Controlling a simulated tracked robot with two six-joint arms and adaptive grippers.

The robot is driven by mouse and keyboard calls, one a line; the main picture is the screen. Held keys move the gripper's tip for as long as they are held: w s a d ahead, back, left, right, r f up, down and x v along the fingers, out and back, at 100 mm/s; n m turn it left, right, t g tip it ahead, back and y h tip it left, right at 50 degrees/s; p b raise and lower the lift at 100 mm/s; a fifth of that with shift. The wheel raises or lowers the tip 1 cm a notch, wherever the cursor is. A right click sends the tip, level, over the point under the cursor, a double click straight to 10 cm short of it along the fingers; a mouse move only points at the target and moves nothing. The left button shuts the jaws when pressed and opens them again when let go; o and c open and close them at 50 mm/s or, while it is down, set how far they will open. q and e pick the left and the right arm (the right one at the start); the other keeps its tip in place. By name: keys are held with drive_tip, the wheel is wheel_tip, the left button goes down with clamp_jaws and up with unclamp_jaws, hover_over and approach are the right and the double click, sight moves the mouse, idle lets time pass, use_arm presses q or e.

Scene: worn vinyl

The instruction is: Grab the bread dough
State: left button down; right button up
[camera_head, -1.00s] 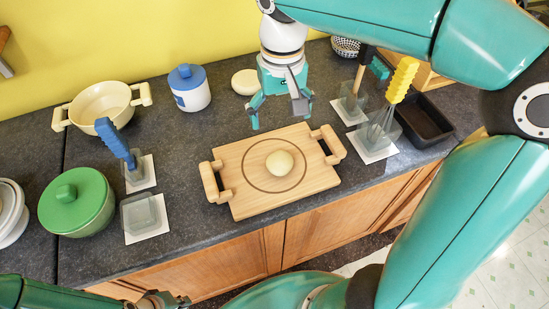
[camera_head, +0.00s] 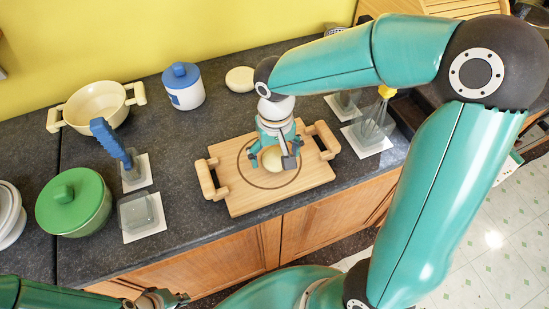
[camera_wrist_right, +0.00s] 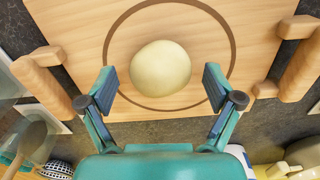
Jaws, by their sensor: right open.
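The bread dough (camera_head: 271,162) is a pale round ball on a wooden board (camera_head: 240,200) with two handles, inside a dark ring. It also shows whole in the right wrist view (camera_wrist_right: 160,68). My right gripper (camera_head: 273,166) is over the board at the dough, partly hiding it in the head view. In the right wrist view its fingers (camera_wrist_right: 161,90) are spread apart, one on each side of the dough, with gaps between. My left gripper (camera_head: 165,299) is at the bottom left edge, away from the board, only partly visible.
A green lidded pot (camera_head: 73,200), a cream pot (camera_head: 97,104) and a blue-lidded jar (camera_head: 183,87) stand left and behind. A blue-handled tool (camera_head: 111,142) stands in a clear holder. A whisk (camera_head: 374,122) stands right of the board.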

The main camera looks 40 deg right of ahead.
drive_tip(key=shift+f, duration=0.3)
drive_tip(key=c, duration=1.4)
drive_tip(key=shift+o, duration=0.2)
drive_tip(key=shift+r, duration=0.1)
